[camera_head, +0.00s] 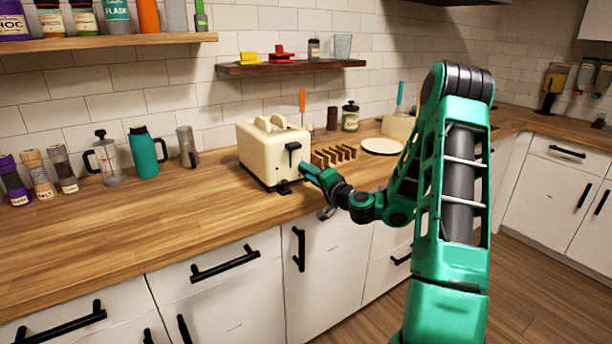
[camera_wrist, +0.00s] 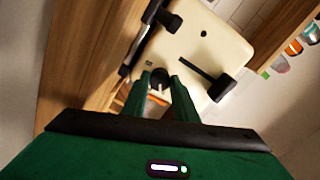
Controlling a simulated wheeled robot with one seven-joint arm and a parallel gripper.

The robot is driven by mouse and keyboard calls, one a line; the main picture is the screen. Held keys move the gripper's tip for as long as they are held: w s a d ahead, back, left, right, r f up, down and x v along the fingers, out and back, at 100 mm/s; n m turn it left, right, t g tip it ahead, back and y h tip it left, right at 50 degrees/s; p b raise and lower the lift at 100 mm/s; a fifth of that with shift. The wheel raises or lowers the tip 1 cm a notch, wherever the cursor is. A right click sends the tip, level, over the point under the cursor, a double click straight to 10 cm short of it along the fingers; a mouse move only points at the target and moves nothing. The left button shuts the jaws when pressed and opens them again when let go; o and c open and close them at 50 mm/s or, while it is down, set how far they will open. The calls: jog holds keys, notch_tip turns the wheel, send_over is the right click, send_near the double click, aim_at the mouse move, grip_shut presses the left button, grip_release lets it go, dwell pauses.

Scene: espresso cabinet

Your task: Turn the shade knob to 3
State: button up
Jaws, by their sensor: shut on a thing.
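The cream toaster (camera_head: 262,150) stands on the wooden counter, with its black lever (camera_head: 293,147) on the end facing my arm. My gripper (camera_head: 304,169) reaches the lower part of that end. In the wrist view the toaster (camera_wrist: 195,45) appears tilted. The dark round shade knob (camera_wrist: 158,77), with a pale mark, sits between the two green fingertips of my gripper (camera_wrist: 159,85). The fingers are shut on the knob. The lever (camera_wrist: 224,90) lies to the right of the fingers. The knob is hidden in the head view, and I cannot read its setting.
A slotted wooden rack (camera_head: 333,156) and a white plate (camera_head: 381,146) lie right of the toaster. A teal jug (camera_head: 144,152) and a glass press (camera_head: 108,160) stand left. The counter front (camera_head: 150,225) is clear. Drawer handles (camera_head: 225,264) protrude below.

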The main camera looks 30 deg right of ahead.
jog(key=m, duration=0.4)
jog(key=shift+d+f+m, duration=0.1)
jog(key=shift+m, duration=2.5)
jog(key=o, duration=0.9)
jog(key=shift+f, duration=0.1)
jog(key=shift+o, duration=0.8)
jog(key=s, duration=1)
jog(key=shift+s+d, duration=0.15)
jog(key=shift+s, duration=0.2)
